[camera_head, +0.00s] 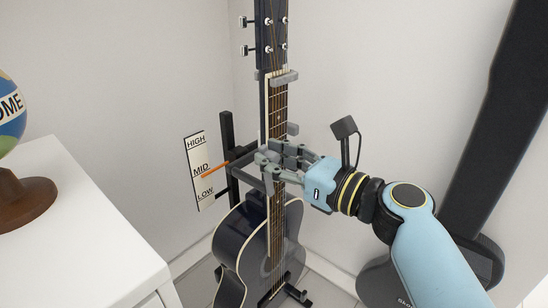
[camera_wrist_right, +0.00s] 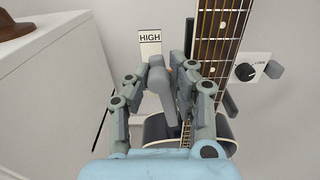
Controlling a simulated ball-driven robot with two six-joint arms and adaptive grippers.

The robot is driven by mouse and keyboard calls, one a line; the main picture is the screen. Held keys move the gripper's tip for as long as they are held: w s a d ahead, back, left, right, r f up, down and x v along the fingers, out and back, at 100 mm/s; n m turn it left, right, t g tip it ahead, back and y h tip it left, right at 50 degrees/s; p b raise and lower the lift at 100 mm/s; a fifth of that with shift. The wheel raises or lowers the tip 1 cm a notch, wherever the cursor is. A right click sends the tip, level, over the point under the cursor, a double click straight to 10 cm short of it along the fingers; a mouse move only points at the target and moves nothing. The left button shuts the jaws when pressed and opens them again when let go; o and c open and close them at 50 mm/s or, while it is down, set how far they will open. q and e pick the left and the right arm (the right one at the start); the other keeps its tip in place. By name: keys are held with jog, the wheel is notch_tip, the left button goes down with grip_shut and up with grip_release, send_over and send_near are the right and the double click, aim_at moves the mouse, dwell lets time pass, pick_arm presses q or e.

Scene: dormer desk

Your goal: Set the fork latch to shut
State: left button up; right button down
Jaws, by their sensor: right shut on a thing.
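A black guitar (camera_head: 248,245) stands upright in a dark stand (camera_head: 226,135) in the corner. My right gripper (camera_head: 265,164) is in front of the guitar's neck, at the height of the stand's fork. In the right wrist view its fingers (camera_wrist_right: 168,88) are closed around a grey lever (camera_wrist_right: 160,84), which looks like the fork latch. The fingers hide part of the lever, and I cannot tell its exact setting. A grey bar (camera_head: 284,77) crosses the neck higher up. My left gripper is in neither view.
A HIGH, MID, LOW scale (camera_head: 199,172) with an orange pointer (camera_head: 216,171) is on the left. A white cabinet (camera_head: 75,225) with a globe (camera_head: 8,112) stands at the left. A black knob (camera_wrist_right: 245,72) on a white plate is right of the neck.

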dwell(0.3)
jog(key=shift+w+d+r+m+p, duration=0.2)
jog(key=shift+m+p, duration=0.1)
jog(key=shift+p, duration=0.25)
jog(key=shift+w+d+m+p, duration=0.1)
jog(key=shift+w+m+p, duration=0.05)
jog(key=shift+m+p, duration=0.2)
jog(key=shift+w+d+f+m+p, duration=0.2)
jog(key=shift+w+d+m+p, duration=0.35)
jog(key=shift+m+p, duration=0.35)
jog(key=shift+w+d+f+m+p, duration=0.2)
jog(key=shift+w+d+m+p, duration=0.4)
jog(key=shift+m, duration=0.45)
jog(key=shift+w+d+f+m+p, duration=0.2)
jog(key=shift+w+d+m+p, duration=0.3)
jog(key=shift+m+p, duration=0.4)
